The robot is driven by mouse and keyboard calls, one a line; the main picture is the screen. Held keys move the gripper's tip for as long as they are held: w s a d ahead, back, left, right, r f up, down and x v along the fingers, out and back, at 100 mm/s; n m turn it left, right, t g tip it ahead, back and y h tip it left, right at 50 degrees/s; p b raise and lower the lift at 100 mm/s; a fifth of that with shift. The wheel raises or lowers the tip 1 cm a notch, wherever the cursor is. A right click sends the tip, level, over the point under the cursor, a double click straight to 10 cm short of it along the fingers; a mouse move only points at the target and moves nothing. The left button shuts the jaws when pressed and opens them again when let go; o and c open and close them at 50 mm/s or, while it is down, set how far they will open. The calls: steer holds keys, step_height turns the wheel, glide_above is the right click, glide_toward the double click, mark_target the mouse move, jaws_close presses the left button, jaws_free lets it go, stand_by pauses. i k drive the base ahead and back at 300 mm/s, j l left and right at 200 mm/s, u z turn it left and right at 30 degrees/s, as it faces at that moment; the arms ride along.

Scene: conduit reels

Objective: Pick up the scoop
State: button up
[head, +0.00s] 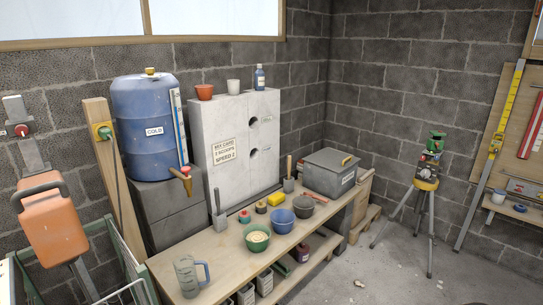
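I cannot tell for certain which thing is the scoop. A grey tool with an upright handle (219,216) stands on the wooden workbench (205,250), in front of the pale block with the written card. A second tool with a wooden handle and a grey lower part (289,182) stands farther back, beside the grey lidded box. A green bowl (257,238) holds a pale, grainy material. My gripper is not in view.
A clear measuring jug (186,277) stands at the bench's near end. A blue bowl (283,221), dark bowl (303,206), yellow sponge (298,191) and grey box (331,173) crowd the bench. A blue barrel (146,110) stands behind; a tripod (428,190) is right. Floor between is mostly clear.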

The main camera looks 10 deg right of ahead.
mark_target(305, 195)
steer(key=i+l+u, duration=0.15)
steer(key=i+l, duration=0.3)
steer(key=i+l+u, duration=0.1)
steer(key=i+l, duration=0.4)
steer(key=i, duration=0.15)
steer(key=i+l+u, duration=0.15)
steer(key=i+l, duration=0.35)
steer(key=i+l+u, duration=0.1)
steer(key=i+l, duration=0.4)
steer(key=i+l+u, duration=0.15)
steer(key=i+l, duration=0.3)
steer(key=l, duration=0.3)
steer(key=i, duration=0.55)
